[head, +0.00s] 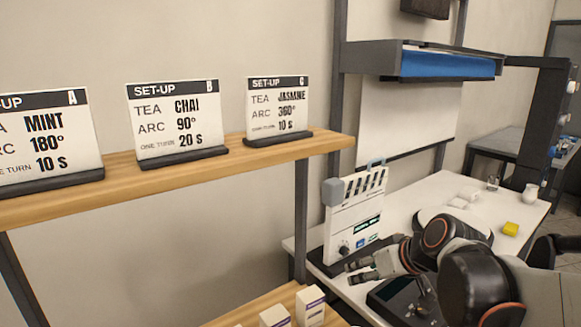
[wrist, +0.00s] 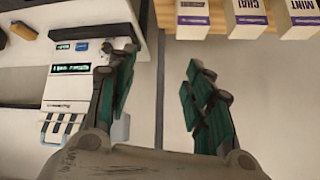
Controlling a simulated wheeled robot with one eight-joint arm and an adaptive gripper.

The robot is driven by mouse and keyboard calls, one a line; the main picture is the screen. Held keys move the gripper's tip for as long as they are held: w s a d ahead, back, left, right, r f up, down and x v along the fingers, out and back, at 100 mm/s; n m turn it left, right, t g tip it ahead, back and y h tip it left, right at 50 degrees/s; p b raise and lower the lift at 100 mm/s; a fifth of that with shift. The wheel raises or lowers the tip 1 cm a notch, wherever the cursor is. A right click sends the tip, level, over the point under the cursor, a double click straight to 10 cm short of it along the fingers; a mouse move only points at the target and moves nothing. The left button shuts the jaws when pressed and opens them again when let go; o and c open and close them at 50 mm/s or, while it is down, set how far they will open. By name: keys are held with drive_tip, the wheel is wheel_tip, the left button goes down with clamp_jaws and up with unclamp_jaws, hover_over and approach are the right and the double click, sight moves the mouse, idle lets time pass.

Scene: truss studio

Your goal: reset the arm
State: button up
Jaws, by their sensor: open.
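My gripper (head: 358,272) is in the head view at the lower right, in front of the white device and above the near edge of the white table. It also fills the lower middle of the wrist view (wrist: 160,80). Its two green-padded fingers are spread apart with nothing between them. My black and white arm reaches in from the right, bent low over the table. Part of the arm is cut off by the bottom edge of the head view.
A white slotted device (head: 353,222) with small displays stands beside my gripper; it shows at left in the wrist view (wrist: 70,85). Tea boxes (head: 310,305) stand on the lower wooden shelf. Set-up cards (head: 177,118) stand above.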

drive_tip(key=s+d+m+h, duration=0.3)
drive_tip(key=s+h, duration=0.1)
drive_tip(key=s, duration=1.4)
drive_tip(key=shift+s+d+f, duration=0.15)
drive_tip(key=shift+s+f, duration=0.05)
drive_tip(key=shift+s, duration=0.05)
idle(0.5)
